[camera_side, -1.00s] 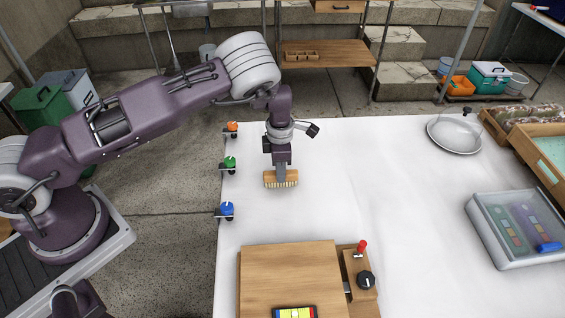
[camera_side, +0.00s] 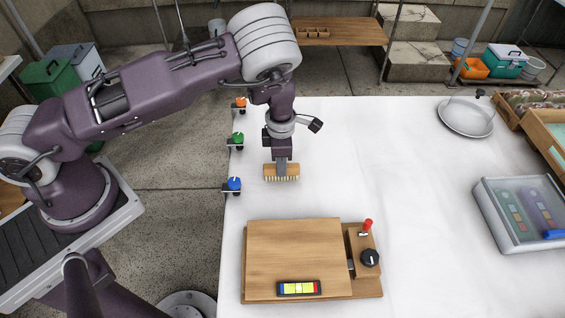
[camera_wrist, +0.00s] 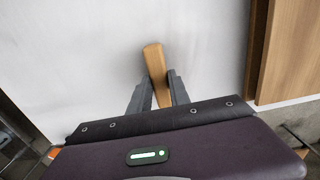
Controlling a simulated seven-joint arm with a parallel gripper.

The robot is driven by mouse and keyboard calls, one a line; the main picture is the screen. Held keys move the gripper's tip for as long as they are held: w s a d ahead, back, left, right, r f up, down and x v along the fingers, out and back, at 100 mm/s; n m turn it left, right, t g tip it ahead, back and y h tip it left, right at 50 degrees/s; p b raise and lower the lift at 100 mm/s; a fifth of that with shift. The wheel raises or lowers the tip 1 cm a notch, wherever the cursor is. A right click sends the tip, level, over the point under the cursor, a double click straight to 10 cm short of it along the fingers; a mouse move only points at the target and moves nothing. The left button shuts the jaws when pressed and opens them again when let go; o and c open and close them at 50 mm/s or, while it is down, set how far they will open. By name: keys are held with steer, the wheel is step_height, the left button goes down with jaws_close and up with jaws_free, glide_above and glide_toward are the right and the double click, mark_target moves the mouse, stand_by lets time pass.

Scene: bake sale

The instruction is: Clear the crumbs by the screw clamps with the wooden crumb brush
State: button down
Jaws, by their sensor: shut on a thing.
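The wooden crumb brush (camera_side: 281,171) is upright in the side view, its pale bristles pointing down at the white tabletop (camera_side: 400,190). I cannot tell if the bristles touch the cloth. My gripper (camera_side: 281,161) is shut on the brush from above; in the wrist view the brush's wood (camera_wrist: 155,66) shows between the fingers. Three screw clamps stand along the left table edge: orange (camera_side: 240,104), green (camera_side: 237,138) and blue (camera_side: 234,184). The brush is to their right, between the green and blue ones in depth. I can make out no crumbs; any under the brush are hidden.
A clear-lidded case (camera_side: 520,212) and a domed plate (camera_side: 467,118) are at right. The middle of the table is bare.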

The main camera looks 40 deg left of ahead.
steer(key=shift+w+a, duration=5.15)
steer(key=shift+a, duration=0.1)
steer(key=shift+s+d, duration=5.6)
steer(key=shift+d, duration=0.05)
steer(key=shift+w+a, duration=5.65)
steer(key=shift+a, duration=0.05)
step_height(320, 180, up, 8)
steer(key=shift+r, duration=0.15)
steer(key=shift+d, duration=0.1)
